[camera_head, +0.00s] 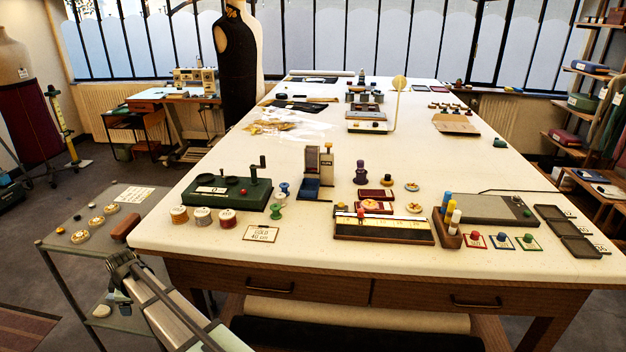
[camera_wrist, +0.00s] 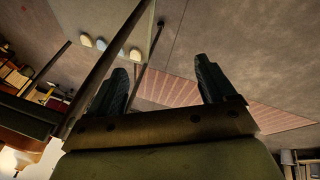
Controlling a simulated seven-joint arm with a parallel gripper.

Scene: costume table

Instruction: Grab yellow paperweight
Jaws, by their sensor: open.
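My gripper (camera_wrist: 170,75) is open and empty in the wrist view, with its two dark fingers wide apart over the floor. In the head view my gripper (camera_head: 119,301) is low at the left, beside the table's front left corner and over the grey cart. A pale, yellowish rounded piece (camera_head: 101,311) lies on the cart's lower shelf, close to my gripper. The wrist view shows a row of small rounded pieces (camera_wrist: 101,43) beyond the left finger, pale yellowish and bluish. I cannot tell for certain which is the yellow paperweight.
The grey cart (camera_head: 130,189) stands left of the large cream table (camera_head: 300,262). Gold-coloured round pieces (camera_head: 96,221) and a card lie on the cart's top. Spools, a green box (camera_head: 228,190), a wooden holder (camera_head: 447,236) and small knobs crowd the table's near side.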

